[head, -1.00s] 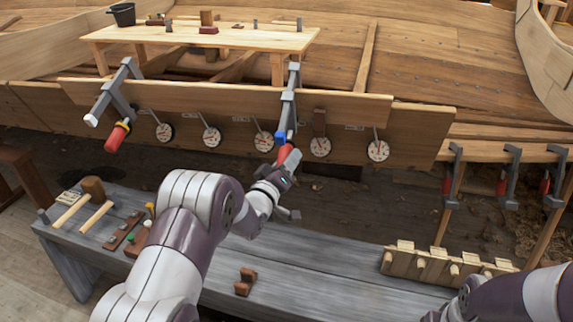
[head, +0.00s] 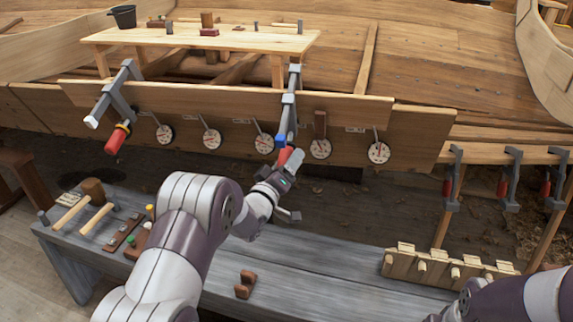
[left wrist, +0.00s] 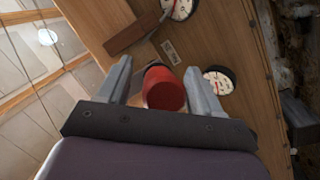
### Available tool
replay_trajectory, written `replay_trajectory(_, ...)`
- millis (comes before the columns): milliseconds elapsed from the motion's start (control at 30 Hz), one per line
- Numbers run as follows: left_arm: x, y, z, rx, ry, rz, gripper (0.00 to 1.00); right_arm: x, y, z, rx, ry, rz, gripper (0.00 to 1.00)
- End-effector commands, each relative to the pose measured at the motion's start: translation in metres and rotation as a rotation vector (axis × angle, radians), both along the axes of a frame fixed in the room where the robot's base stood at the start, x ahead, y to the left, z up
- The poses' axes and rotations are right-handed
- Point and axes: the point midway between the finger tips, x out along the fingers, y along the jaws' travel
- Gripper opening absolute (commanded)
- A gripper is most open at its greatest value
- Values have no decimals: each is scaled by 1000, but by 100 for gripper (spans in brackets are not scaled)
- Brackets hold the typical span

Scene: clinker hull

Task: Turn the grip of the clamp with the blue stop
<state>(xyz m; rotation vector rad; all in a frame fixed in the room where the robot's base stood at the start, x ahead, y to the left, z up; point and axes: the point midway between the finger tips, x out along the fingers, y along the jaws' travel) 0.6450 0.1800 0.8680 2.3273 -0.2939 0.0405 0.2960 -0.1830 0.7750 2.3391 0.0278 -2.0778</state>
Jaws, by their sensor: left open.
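The clamp with the blue stop (head: 281,140) hangs on the plank near the middle of the head view, its grey bar (head: 289,105) running down the plank face. Its red grip (head: 285,155) is at the lower end. My left gripper (head: 289,166) is at that grip, coming from below.
Another clamp with a white stop and red grip (head: 117,139) hangs to the left. Several dial gauges (head: 321,148) line the plank. Below is a grey bench (head: 330,270) with mallets (head: 93,190), a brown block (head: 245,284) and a pegged rack (head: 440,265). Several clamps hang at right.

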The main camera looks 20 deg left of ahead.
Motion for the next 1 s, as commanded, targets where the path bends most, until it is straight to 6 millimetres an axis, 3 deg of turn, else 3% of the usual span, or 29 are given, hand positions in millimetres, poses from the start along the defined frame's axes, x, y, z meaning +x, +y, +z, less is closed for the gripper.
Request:
replay_trajectory(167, -21, 5, -2, 0, 4, 2, 65, 0, 0, 3, 0, 0, 0, 43)
replay_trajectory(400, -85, 18, -9, 0, 2, 4, 65, 0, 0, 9, 0, 0, 0, 43)
replay_trajectory(533, -109, 23, -13, -1, 2, 3, 65, 0, 0, 10, 0, 0, 0, 43)
replay_trajectory(700, -123, 25, -15, 0, -1, 1, 65, 0, 0, 11, 0, 0, 0, 43)
replay_trajectory(1000, -123, 25, -15, 0, -1, -1, 65, 0, 0, 10, 0, 0, 0, 43)
